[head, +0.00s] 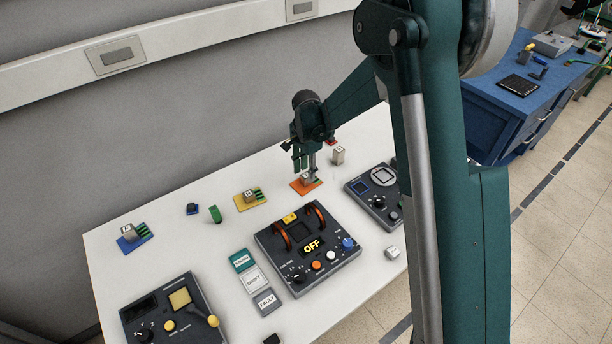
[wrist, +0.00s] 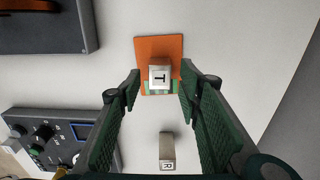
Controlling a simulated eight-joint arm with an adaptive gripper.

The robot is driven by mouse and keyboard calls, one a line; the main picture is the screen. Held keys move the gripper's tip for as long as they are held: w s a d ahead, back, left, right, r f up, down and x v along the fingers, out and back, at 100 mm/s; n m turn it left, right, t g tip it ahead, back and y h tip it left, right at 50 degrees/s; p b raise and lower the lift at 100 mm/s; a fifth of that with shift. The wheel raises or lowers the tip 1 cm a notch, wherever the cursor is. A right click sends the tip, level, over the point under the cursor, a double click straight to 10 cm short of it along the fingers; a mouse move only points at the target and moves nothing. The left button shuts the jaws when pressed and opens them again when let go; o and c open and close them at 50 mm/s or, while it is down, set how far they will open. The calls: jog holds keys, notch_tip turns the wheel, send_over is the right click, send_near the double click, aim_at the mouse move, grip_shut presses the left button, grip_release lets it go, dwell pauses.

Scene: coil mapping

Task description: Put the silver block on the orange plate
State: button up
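The orange plate (head: 298,187) with green stripes lies on the white table; it also shows in the wrist view (wrist: 158,46). A silver block marked T (wrist: 160,75) appears to stand on it, at its striped end; this block shows in the head view (head: 306,177) below my gripper (head: 306,167). In the wrist view my gripper (wrist: 159,79) is open, its green fingers on either side of the T block with gaps at both sides. Another silver block, marked R (wrist: 166,150), stands off the plate; it also shows in the head view (head: 338,156).
A blue plate (head: 128,244) and a yellow plate (head: 244,204) each bear a silver block. A dark panel marked OFF (head: 295,270) and another panel (head: 368,200) stand nearby. A loose silver block (head: 392,253) is near the front edge. A red plate (head: 331,142) is partly hidden.

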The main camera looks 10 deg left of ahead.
aim_at(306, 175)
notch_tip(306, 175, up, 8)
jog(key=shift+r+p, duration=0.25)
jog(key=shift+p, duration=0.05)
dwell(0.7)
jog(key=s+d+r+n+t, duration=0.2)
jog(key=s+d+r, duration=0.5)
jog(key=d+r, duration=0.3)
jog(key=s+d+r+n+t, duration=0.1)
jog(key=s+d+r+n, duration=0.1)
jog(key=s+d+r, duration=0.65)
jog(key=s+d+r+n+t, duration=0.2)
jog(key=s+d+n+t, duration=0.2)
jog(key=s+d, duration=1.3)
jog(key=s+n, duration=0.1)
jog(key=s, duration=0.2)
jog(key=shift+s+d+r, duration=0.15)
jog(key=shift+r, duration=0.05)
